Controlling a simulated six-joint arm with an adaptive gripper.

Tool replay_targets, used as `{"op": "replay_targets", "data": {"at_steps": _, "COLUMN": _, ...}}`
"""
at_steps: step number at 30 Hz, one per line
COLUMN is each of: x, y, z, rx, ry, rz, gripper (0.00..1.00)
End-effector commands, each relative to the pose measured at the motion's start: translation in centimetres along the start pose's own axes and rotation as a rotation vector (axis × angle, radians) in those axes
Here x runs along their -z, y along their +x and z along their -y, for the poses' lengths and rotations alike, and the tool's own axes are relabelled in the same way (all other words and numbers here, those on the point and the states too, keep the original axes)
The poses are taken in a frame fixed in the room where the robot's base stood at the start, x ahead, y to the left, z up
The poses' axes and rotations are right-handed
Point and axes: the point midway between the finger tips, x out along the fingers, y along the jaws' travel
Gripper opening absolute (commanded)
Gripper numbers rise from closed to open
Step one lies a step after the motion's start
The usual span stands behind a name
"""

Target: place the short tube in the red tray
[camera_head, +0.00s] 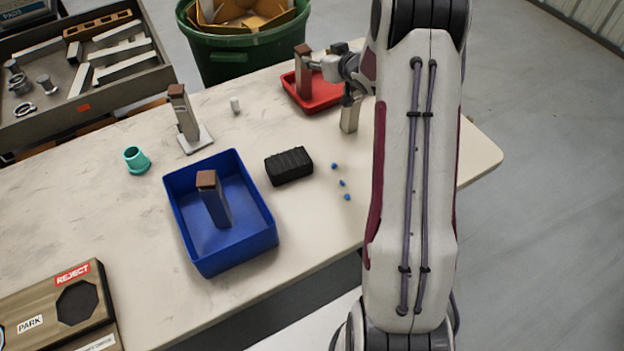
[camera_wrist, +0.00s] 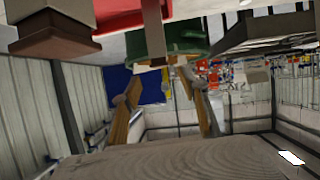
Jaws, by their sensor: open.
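The red tray (camera_head: 322,100) is at the back right of the table. A grey upright tube with a brown top (camera_head: 304,76) stands in it. My gripper (camera_head: 331,74) is open beside this tube, on its right, partly hidden by my arm. I cannot tell whether it touches the tube. A short tan-grey upright piece (camera_head: 349,116) shows just below the gripper; its top is hidden, and I cannot tell if it is a tube. In the wrist view, a brown-topped tube (camera_wrist: 45,40) is close at upper left, with red (camera_wrist: 105,22) beside it.
A blue tray (camera_head: 246,240) holds another brown-topped tube (camera_head: 213,203). A third tube (camera_head: 185,116) stands on a white plate. A black block (camera_head: 289,166), small blue pieces (camera_head: 342,183) and a teal cup (camera_head: 137,161) are on the table. A green bin (camera_head: 248,51) stands behind it.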

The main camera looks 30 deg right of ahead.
Motion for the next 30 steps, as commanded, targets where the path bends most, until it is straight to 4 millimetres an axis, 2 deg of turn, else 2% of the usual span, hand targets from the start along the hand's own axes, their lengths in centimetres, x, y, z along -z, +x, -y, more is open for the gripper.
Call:
{"op": "replay_targets", "data": {"at_steps": 1, "x": 1.1, "y": -0.7, "z": 0.4, "rx": -0.013, "ry": -0.009, "rz": 0.005, "gripper": 0.44}}
{"op": "replay_targets", "data": {"at_steps": 6, "x": 3.6, "y": -3.1, "z": 1.4, "rx": -0.061, "ry": -0.026, "rz": 0.041, "gripper": 0.44}}
{"op": "replay_targets", "data": {"at_steps": 15, "x": 6.9, "y": -8.2, "z": 3.8, "rx": -0.132, "ry": -0.044, "rz": 0.109, "gripper": 0.44}}
{"op": "replay_targets", "data": {"at_steps": 24, "x": 8.7, "y": -14.1, "z": 6.6, "rx": -0.178, "ry": -0.043, "rz": 0.182, "gripper": 0.44}}
{"op": "replay_targets", "data": {"at_steps": 30, "x": 9.0, "y": -18.4, "z": 8.8, "rx": -0.194, "ry": -0.036, "rz": 0.234, "gripper": 0.44}}
